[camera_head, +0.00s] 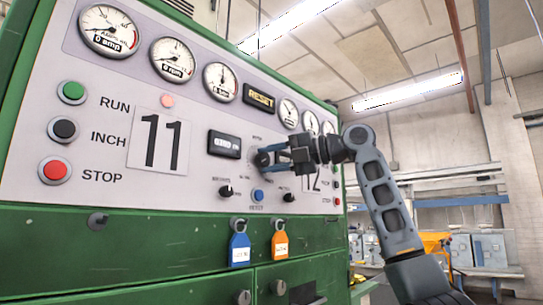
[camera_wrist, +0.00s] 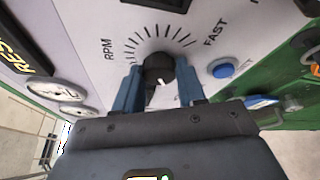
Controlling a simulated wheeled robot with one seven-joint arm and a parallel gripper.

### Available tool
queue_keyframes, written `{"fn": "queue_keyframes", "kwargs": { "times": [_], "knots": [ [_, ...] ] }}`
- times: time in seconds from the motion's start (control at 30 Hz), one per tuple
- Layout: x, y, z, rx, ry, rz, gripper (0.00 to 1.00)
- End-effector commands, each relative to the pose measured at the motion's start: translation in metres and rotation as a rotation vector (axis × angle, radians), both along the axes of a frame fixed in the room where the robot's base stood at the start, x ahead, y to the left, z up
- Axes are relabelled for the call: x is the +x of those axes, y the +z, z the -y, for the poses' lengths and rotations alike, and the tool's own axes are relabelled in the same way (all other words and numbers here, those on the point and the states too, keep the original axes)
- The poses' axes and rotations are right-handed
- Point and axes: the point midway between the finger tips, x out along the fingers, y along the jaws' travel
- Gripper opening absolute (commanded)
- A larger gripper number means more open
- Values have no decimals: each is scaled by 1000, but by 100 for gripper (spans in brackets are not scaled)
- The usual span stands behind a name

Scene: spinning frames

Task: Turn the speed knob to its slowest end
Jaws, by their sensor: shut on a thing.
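The speed knob (camera_wrist: 159,68) is a round black knob on the light panel, ringed by a tick scale. "RPM" shows left of the scale and "FAST" right of it in the wrist view; no slow label is visible there. A white mark shows on the knob's near side, partly close to my gripper's body. My gripper (camera_wrist: 160,88) has its blue fingers on either side of the knob and is shut on it. In the head view, my gripper (camera_head: 270,157) reaches the panel from the right, and the knob (camera_head: 262,160) is largely covered by the fingers.
Below are a blue button (camera_head: 258,195) and small black knobs (camera_head: 226,192). RUN, INCH and STOP buttons sit far left. A blue tag (camera_head: 239,250) and an orange tag (camera_head: 280,245) hang lower down.

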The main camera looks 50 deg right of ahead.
Motion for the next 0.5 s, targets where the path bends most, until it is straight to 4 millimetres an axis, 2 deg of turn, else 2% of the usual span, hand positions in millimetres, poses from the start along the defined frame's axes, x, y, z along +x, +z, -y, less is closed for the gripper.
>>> {"fn": "queue_keyframes", "kwargs": {
  "times": [0.2, 0.5],
  "knots": [
    [0, 2, 0, -141, 0, 3, 9],
    [0, 2, 0, -243, 0, 7, 9]
  ]
}}
